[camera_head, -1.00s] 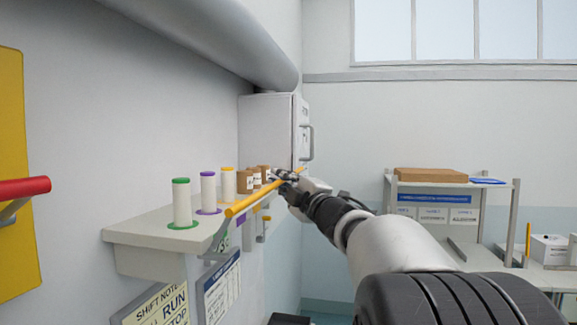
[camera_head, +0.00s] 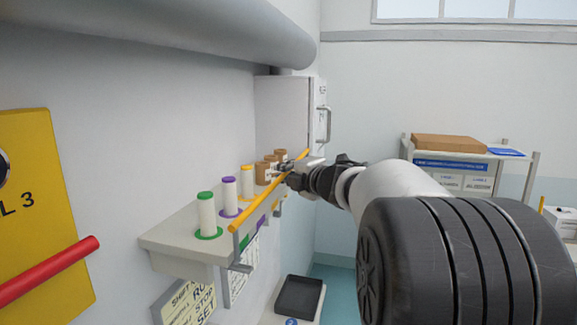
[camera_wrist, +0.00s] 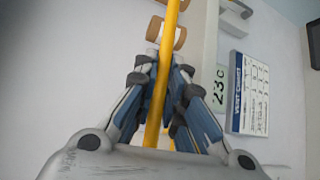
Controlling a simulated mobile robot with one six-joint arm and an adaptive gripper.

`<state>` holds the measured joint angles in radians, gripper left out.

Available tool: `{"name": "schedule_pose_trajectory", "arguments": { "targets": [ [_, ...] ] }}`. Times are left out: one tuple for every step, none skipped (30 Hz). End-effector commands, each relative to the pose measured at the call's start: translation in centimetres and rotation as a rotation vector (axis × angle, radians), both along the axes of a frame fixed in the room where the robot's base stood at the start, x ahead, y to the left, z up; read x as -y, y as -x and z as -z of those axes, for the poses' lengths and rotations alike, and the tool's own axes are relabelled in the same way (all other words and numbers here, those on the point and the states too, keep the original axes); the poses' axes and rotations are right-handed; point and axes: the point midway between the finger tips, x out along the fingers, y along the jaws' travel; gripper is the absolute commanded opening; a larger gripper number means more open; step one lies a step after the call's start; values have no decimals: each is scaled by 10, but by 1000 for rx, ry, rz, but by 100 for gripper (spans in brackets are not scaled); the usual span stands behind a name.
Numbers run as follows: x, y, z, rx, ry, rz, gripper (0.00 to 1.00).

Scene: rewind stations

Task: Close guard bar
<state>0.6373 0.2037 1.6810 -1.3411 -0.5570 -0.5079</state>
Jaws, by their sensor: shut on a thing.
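The yellow guard bar (camera_head: 251,209) runs along the front of the wall shelf (camera_head: 165,238), just above shelf height. In the wrist view the bar (camera_wrist: 159,95) passes between my fingers and stretches away from me. My gripper (camera_head: 285,169) is shut on the bar towards its far end. In the wrist view both fingers (camera_wrist: 161,75) press in from either side of it. The stretch of bar inside the grip is partly hidden in the head view.
Spools with green (camera_head: 206,216), purple (camera_head: 230,196) and yellow (camera_head: 247,183) tops stand on the shelf, with brown spools (camera_head: 270,167) behind. A grey cabinet (camera_head: 290,110) is beyond. A red bar (camera_head: 45,272) juts out at left. A black tray (camera_head: 299,297) lies below.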

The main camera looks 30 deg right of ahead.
Motion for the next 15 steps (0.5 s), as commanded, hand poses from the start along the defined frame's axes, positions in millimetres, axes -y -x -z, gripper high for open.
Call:
{"name": "schedule_pose_trajectory", "arguments": {
  "targets": [
    [0,0,-3,3,3,0,0],
    [0,0,-3,3,4,1,0],
    [0,0,-3,3,4,0,0],
    [0,0,-3,3,4,1,0],
    [0,0,-3,3,4,1,0],
    [0,0,-3,3,4,0,0],
    [0,0,-3,3,4,0,0],
    [0,0,-2,3,4,0,0],
    [0,0,-3,3,3,0,0],
    [0,0,-3,3,3,0,0],
    [0,0,-3,3,3,0,11],
    [0,0,-3,3,3,0,14],
    [0,0,-3,3,3,0,16],
    [0,0,-2,3,3,0,18],
    [0,0,-2,3,3,0,21]
  ]
}}
